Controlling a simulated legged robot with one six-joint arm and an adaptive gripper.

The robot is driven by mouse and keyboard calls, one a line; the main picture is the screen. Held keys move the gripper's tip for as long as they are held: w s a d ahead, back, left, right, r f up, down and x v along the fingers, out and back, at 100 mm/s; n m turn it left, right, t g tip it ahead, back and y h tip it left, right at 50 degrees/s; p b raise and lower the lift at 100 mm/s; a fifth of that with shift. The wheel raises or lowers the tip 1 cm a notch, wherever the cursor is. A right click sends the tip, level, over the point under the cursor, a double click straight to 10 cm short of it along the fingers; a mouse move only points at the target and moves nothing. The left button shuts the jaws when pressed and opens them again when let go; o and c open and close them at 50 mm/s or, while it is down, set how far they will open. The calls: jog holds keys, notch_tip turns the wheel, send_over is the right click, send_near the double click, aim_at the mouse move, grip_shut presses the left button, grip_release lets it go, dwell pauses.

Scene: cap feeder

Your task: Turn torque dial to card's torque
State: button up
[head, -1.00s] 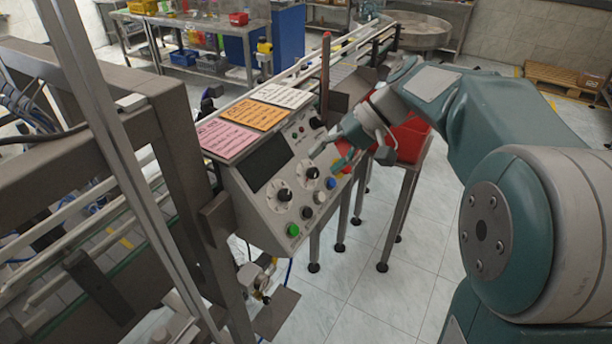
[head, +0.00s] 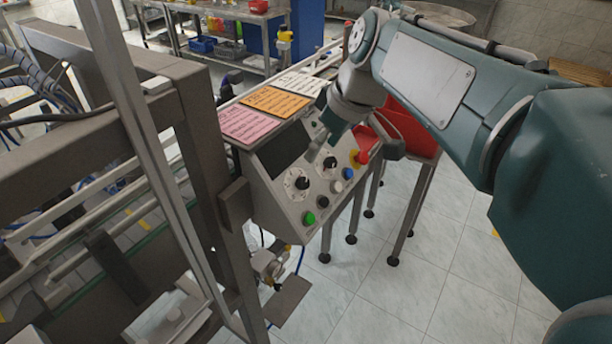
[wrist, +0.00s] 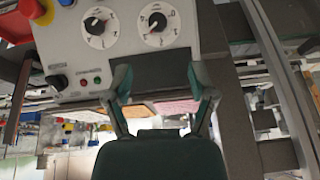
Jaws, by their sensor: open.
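The sloped grey control panel (head: 272,192) carries two white-faced dials with black knobs: a lower-left dial (head: 297,183) and an upper-right dial (head: 329,166). In the wrist view they show as the right dial (wrist: 158,22) and left dial (wrist: 96,26). I cannot tell which sets torque. Pink (head: 252,125), orange (head: 275,101) and white (head: 301,84) cards lie on the panel's top; their text is too small to read. My gripper (wrist: 159,78) is open and empty, its fingers either side of the dark display (wrist: 166,68), touching neither dial.
A green button (head: 309,218), black button (head: 323,201), blue button (head: 348,173) and red stop button on yellow (head: 357,157) sit near the dials. A red bin (head: 411,131) stands behind my arm. A metal frame post (head: 205,170) stands close left of the panel.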

aim_at(304, 181)
jog(key=x, duration=1)
jog(key=shift+w+f, duration=0.1)
jog(key=shift+f, duration=0.25)
grip_shut()
